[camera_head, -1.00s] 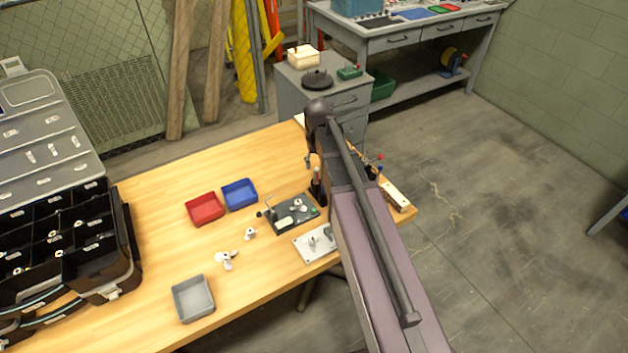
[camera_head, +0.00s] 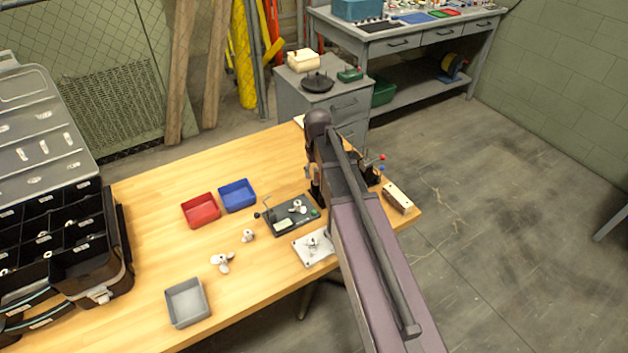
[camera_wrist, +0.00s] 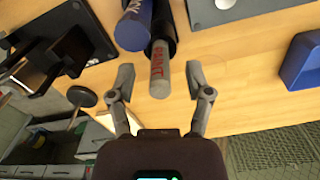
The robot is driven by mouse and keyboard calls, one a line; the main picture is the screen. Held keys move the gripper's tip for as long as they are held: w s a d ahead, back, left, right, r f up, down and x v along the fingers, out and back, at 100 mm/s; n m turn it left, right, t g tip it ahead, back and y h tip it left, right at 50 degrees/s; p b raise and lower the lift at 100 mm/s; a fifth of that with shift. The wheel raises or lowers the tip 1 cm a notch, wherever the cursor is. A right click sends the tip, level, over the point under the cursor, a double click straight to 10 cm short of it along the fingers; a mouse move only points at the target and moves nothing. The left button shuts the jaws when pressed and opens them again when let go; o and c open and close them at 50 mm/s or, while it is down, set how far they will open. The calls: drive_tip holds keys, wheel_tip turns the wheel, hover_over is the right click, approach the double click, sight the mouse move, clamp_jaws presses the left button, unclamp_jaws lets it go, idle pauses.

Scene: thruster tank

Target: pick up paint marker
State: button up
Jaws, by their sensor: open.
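The paint marker (camera_wrist: 159,72), a grey cylinder with red "PAINT" lettering, shows in the wrist view with its near end toward me. Its far part sits in a dark sleeve or holder. My gripper (camera_wrist: 160,80) is open, one finger on each side of the marker, with gaps visible between the fingers and it. In the head view my arm hides the marker and most of my gripper.
A blue marker (camera_wrist: 133,28) stands close beside the paint marker. A black stand (camera_wrist: 55,50) is at left in the wrist view. The workbench (camera_head: 150,215) holds a red bin (camera_head: 201,210), a blue bin (camera_head: 238,195) and a grey bin (camera_head: 187,302).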

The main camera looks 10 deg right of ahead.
clamp_jaws()
idle(0.3)
drive_tip(key=shift+r, duration=0.1)
wheel_tip(320, 180, up, 10)
drive_tip(key=p, duration=1)
idle(0.8)
